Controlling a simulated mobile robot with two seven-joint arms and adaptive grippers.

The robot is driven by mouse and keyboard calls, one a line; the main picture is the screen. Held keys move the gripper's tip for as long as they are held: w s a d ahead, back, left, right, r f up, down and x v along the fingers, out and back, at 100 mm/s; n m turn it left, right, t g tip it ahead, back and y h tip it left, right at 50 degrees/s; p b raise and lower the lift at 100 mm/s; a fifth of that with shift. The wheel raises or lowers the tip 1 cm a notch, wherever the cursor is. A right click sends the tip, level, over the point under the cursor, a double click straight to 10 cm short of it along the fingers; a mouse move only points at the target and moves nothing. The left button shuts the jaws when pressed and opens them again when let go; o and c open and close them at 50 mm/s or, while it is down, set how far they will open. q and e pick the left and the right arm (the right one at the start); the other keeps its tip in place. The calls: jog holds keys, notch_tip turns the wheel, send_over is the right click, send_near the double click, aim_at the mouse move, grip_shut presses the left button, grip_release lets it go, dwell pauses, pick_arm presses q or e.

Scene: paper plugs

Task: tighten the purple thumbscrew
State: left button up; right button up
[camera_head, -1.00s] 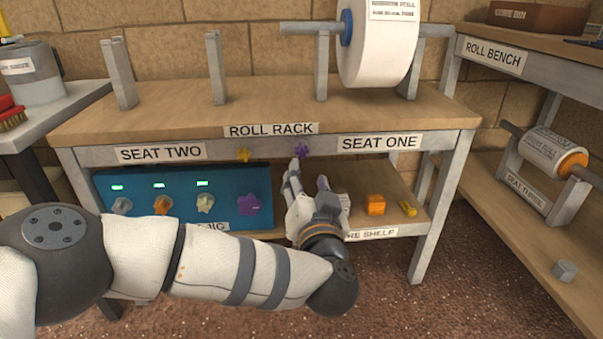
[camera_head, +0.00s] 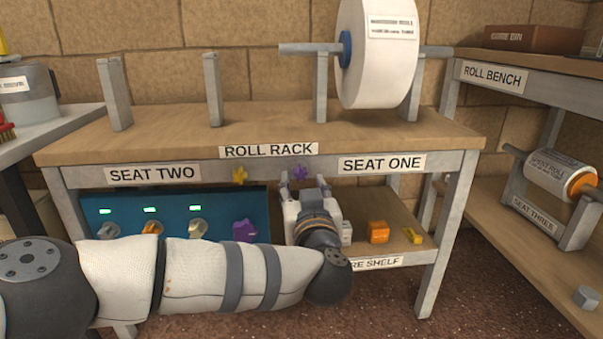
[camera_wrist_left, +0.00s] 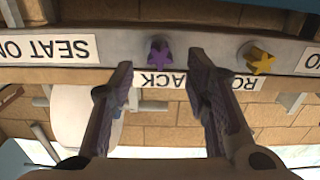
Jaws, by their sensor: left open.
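The purple thumbscrew (camera_head: 301,173) is a small star-shaped knob on the front rail of the roll rack, between the ROLL RACK and SEAT ONE labels. In the left wrist view, which is upside down, the thumbscrew (camera_wrist_left: 159,52) shows in the gap between the fingertips. My left gripper (camera_head: 302,182) is open and empty, just below and in front of the thumbscrew, one finger to each side. In the left wrist view the fingers (camera_wrist_left: 160,62) look apart from it; the exact distance is unclear. My right gripper is in neither view.
A yellow star knob (camera_head: 239,175) sits left of the purple one on the rail (camera_wrist_left: 205,50). Below stands a blue jig panel (camera_head: 105,203) with several knobs and a purple piece (camera_head: 244,230). An orange block (camera_head: 378,232) lies on the lower shelf. A white roll (camera_head: 375,55) hangs above.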

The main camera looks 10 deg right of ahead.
aim_at(301, 176)
pick_arm(q)
jog(key=n, duration=0.6)
jog(key=shift+p, duration=0.35)
jog(key=shift+w+f+b, duration=0.2)
jog(key=shift+w+b, duration=0.3)
jog(key=shift+w, duration=0.05)
jog(key=shift+w+b, duration=0.85)
jog(key=shift+w, duration=0.25)
jog(key=shift+w+r, duration=0.15)
jog(key=shift+w, duration=0.2)
jog(key=shift+c, duration=0.5)
grip_shut()
